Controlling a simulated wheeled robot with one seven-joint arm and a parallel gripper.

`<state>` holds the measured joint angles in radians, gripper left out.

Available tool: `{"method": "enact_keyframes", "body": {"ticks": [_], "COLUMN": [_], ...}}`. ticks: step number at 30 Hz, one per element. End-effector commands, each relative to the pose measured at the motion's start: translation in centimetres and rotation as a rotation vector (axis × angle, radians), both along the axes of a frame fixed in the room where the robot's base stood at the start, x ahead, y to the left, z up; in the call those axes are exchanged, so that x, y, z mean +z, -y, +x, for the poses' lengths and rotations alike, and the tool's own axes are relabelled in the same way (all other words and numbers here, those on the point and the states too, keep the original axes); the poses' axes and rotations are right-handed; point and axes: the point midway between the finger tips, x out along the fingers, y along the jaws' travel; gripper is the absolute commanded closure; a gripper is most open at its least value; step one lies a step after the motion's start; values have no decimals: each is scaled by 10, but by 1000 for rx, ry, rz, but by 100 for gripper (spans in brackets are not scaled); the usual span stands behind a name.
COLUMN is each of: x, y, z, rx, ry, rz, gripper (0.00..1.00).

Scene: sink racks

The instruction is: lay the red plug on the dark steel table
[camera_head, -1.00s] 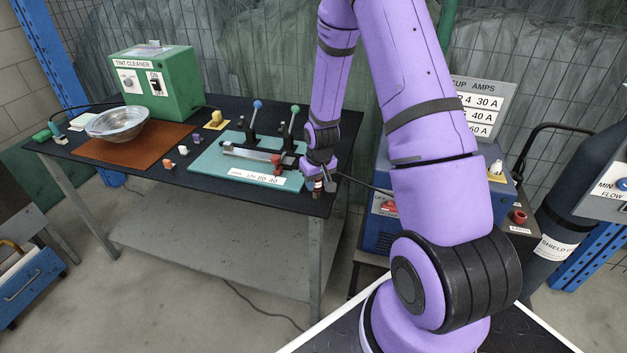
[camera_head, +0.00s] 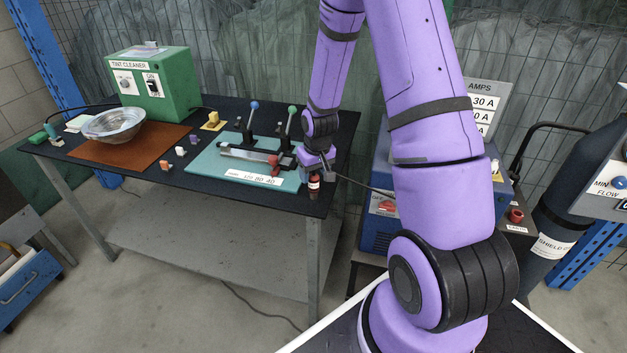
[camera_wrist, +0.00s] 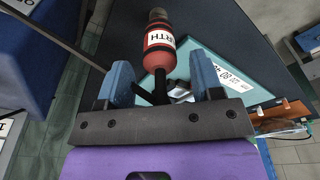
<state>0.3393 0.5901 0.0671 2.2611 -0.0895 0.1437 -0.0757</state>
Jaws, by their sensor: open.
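The red plug (camera_head: 314,189), with a white label and a dull metal tip, is at the right front corner of the dark steel table (camera_head: 225,200). In the wrist view the plug (camera_wrist: 160,45) points away from me, its black tail between my fingers. My gripper (camera_head: 318,166) is just behind the plug in the head view. In the wrist view my blue fingers (camera_wrist: 160,80) are apart, with gaps on both sides of the tail. I cannot tell whether the plug rests fully flat on the table.
A teal board (camera_head: 240,172) with toggle clamps lies left of the plug. A blue machine (camera_head: 380,215) stands right of the table. A thin dark cable (camera_head: 365,186) runs between it and my gripper.

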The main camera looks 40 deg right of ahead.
Motion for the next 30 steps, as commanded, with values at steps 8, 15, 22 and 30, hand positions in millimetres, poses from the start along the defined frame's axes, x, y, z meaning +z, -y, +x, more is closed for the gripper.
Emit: {"method": "enact_keyframes", "body": {"ticks": [8,15,22,30], "x": [49,74,97,183], "y": [-1,-1,-7,-38], "z": [-7,-11,-14,-40], "rx": [-1,0,6,32], "ry": [3,1,12,71], "rz": [0,-1,-9,-44], "gripper": [40,40,40,40]}}
